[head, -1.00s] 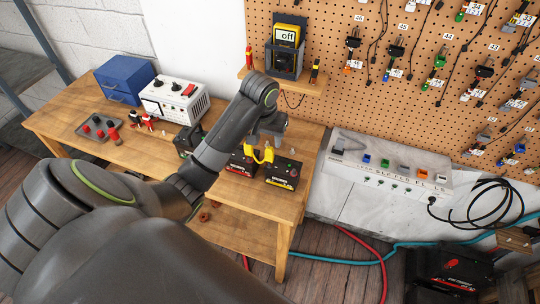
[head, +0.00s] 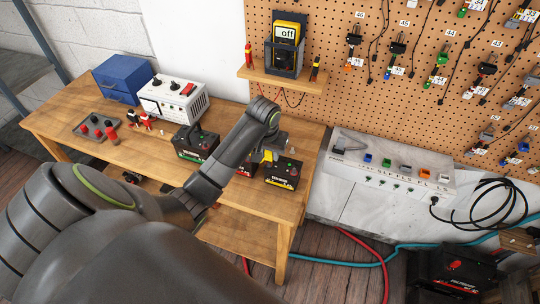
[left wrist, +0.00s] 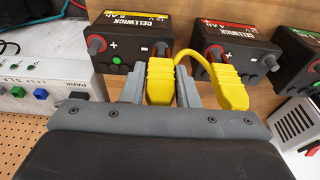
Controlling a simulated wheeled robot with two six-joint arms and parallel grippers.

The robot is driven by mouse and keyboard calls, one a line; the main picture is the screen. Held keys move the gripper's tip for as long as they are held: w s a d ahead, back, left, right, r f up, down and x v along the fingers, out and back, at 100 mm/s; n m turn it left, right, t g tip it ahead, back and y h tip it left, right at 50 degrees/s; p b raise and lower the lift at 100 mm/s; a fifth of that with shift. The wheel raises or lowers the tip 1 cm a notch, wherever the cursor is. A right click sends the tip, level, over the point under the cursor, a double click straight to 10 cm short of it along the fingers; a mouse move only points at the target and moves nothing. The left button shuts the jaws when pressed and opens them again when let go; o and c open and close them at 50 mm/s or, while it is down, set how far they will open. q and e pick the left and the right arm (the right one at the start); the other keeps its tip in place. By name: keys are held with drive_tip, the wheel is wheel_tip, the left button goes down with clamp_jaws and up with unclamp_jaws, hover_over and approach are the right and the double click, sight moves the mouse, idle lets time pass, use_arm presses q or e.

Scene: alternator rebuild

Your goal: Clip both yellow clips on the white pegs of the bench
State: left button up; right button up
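Two yellow clips joined by a short yellow cable show in the left wrist view. One clip (left wrist: 160,82) is at the minus side of a black battery with a yellow label (left wrist: 130,42). The other clip (left wrist: 230,90) is at the plus side of a red-labelled battery (left wrist: 236,45). My left gripper (left wrist: 161,80) has its fingers close on both sides of the first clip, with no clear gap. In the head view my left gripper (head: 275,141) is over the batteries; the first clip (head: 268,156) shows below it. My right gripper is out of view.
A green-labelled battery (head: 196,143), a white power supply (head: 173,98), a blue box (head: 122,79) and a grey tray (head: 96,129) stand on the wooden bench (head: 62,112). A meter (head: 286,48) sits on a shelf behind. A white switch panel (head: 385,172) is at right.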

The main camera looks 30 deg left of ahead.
use_arm(q)
drive_tip(key=c, duration=0.3)
wheel_tip(320, 180, up, 2)
drive_tip(key=shift+r+p, duration=0.2)
drive_tip(key=shift+p, duration=0.95)
drive_tip(key=shift+r, duration=0.8)
